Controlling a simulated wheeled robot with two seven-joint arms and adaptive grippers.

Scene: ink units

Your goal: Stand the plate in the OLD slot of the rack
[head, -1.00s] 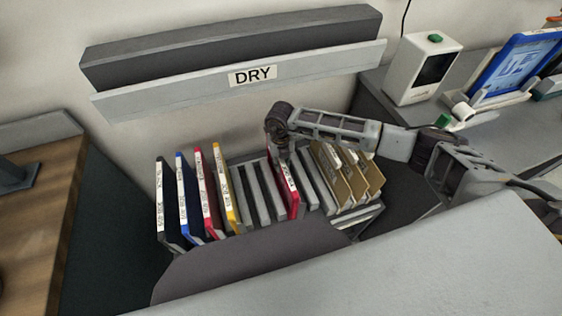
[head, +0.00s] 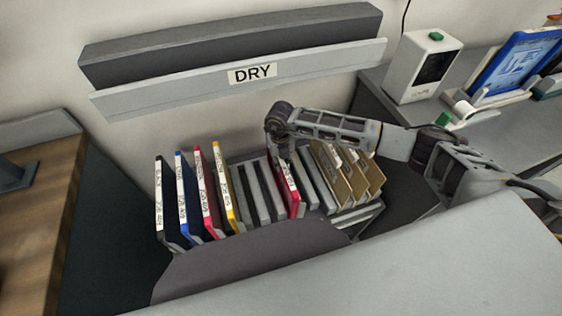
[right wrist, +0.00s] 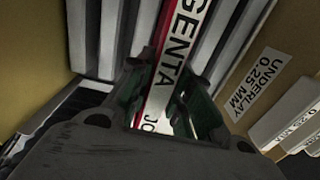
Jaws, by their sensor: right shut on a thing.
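The magenta plate (head: 287,190) stands upright among the slots of the grey rack (head: 262,203), right of several empty slots. In the right wrist view its red-edged white label (right wrist: 178,60) reads "GENTA", with the rest cut off or hidden. My right gripper (head: 281,154) comes down over the top of this plate and is shut on it; the fingers (right wrist: 168,103) lie on both sides of it. How deep the plate sits in its slot is hidden. I cannot read any OLD marking on the rack. My left gripper is not in view.
Black (head: 166,200), blue (head: 186,198), red (head: 206,192) and yellow (head: 226,188) plates stand at the rack's left. Tan dividers (head: 335,178) fill its right end, one labelled "UNDERLAY 0.25 MM" (right wrist: 257,85). A ledge marked DRY (head: 310,63) hangs on the wall behind.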

